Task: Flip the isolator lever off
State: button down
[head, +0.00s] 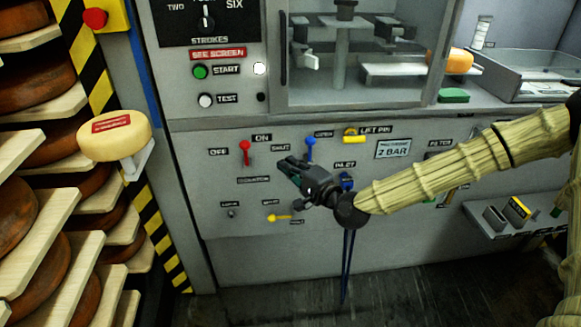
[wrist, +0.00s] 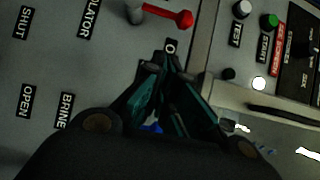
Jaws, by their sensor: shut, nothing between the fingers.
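The isolator lever (head: 244,148) is red and points up from the grey panel. An ON label (head: 262,137) is at its upper right and an OFF label (head: 219,152) at its left. In the wrist view the red lever (wrist: 172,15) is at the top, just beyond the fingertips, and part of a label reading OLATOR (wrist: 90,18) shows to its left. My gripper (head: 284,165) is shut and empty, to the right of the lever and a little lower in the head view. In the wrist view its fingertips (wrist: 165,62) meet beside a partly hidden label, apart from the lever.
A yellow lever (head: 278,217) is below. A cheese wheel (head: 115,135) on a bracket and loaded shelves fill the left. START and TEST buttons are above.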

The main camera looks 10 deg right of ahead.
aim_at(246, 154)
jog(key=shift+w+a+p, duration=0.1)
jog(key=shift+w+a, duration=0.95)
jog(key=shift+a, duration=0.2)
jog(key=shift+w+a+p, duration=0.15)
jog(key=shift+w+a, duration=0.9)
jog(key=shift+a, duration=0.25)
jog(key=shift+w+a+p, duration=0.1)
jog(key=shift+w+a, duration=0.95)
jog(key=shift+a, duration=0.2)
jog(key=shift+a+r, duration=0.15)
jog(key=shift+a+n+p, duration=0.1)
jog(key=shift+n+p, duration=0.2)
jog(key=shift+p, duration=0.15)
